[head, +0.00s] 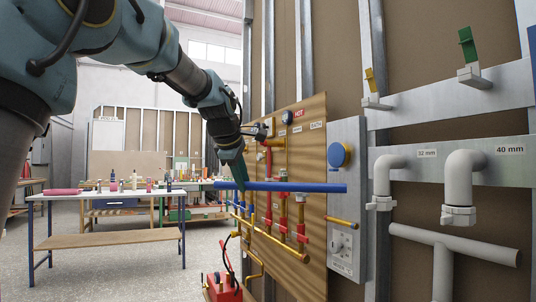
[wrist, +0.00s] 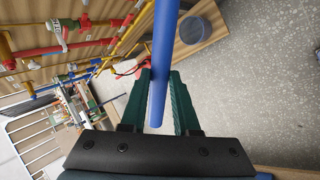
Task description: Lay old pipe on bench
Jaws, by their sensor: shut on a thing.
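My gripper (head: 239,184), with green fingers, is shut on a long blue pipe (head: 300,187). It holds the pipe level in the air, in front of the plywood pipe board, near the pipe's left end. In the wrist view the blue pipe (wrist: 163,50) runs between the two green fingers (wrist: 163,95) and sticks out beyond them. A bench (head: 110,193) with a pale top, blue legs and a wooden lower shelf stands at the left in the head view, apart from the pipe. Several bottles and a pink roll lie on or behind its top.
The plywood board (head: 312,125) carries red, brass and blue pipework close behind the held pipe. A grey panel (head: 347,200) and grey elbow pipes (head: 465,180) are at the right. The floor before the bench is clear.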

